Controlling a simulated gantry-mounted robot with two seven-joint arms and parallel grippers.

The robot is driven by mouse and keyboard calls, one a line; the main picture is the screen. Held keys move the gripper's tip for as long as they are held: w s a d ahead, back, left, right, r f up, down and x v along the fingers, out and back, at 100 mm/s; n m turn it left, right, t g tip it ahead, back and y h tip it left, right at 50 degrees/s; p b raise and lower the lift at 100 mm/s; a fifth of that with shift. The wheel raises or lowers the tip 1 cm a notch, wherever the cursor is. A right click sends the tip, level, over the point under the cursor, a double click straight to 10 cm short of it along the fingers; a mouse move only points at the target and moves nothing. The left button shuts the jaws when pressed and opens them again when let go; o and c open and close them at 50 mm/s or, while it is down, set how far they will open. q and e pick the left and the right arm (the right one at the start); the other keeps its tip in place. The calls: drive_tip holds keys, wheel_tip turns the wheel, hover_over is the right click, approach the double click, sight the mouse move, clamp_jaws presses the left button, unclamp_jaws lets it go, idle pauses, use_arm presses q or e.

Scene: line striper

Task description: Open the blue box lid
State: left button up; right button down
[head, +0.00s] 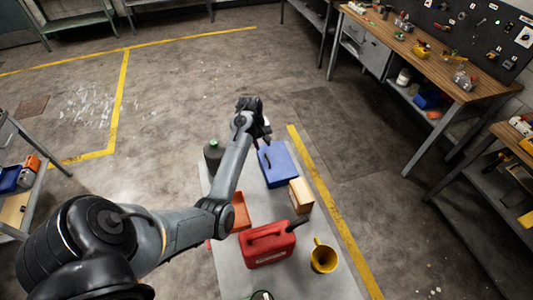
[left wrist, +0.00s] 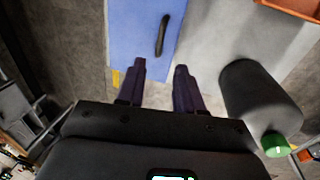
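The blue box (head: 279,166) stands on the far end of the grey table, with its lid looking closed. In the left wrist view, the flat blue lid (left wrist: 135,28) has a dark handle (left wrist: 162,36) near its right edge. My left gripper (head: 262,137) is at the box's far edge in the head view. In the left wrist view its two fingers (left wrist: 160,72) are apart with nothing between them. The fingertips point toward the handle and are short of it. I cannot tell their height above the lid. My right gripper is in neither view.
A dark bottle with a green cap (head: 213,152) stands left of the box, also close beside the fingers in the left wrist view (left wrist: 258,95). A cardboard-coloured block (head: 301,195), red jerrycan (head: 267,245), yellow funnel (head: 323,257) and orange tray (head: 241,212) share the table (head: 232,278).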

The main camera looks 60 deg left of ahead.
sight(267, 156)
use_arm(q)
drive_tip(key=f, duration=0.2)
drive_tip(key=w+f, duration=0.1)
drive_tip(key=f, duration=0.4)
drive_tip(key=shift+w+d+f, duration=0.15)
drive_tip(key=shift+w+f, duration=0.05)
drive_tip(key=shift+w, duration=0.05)
clamp_jaws()
idle(1.2)
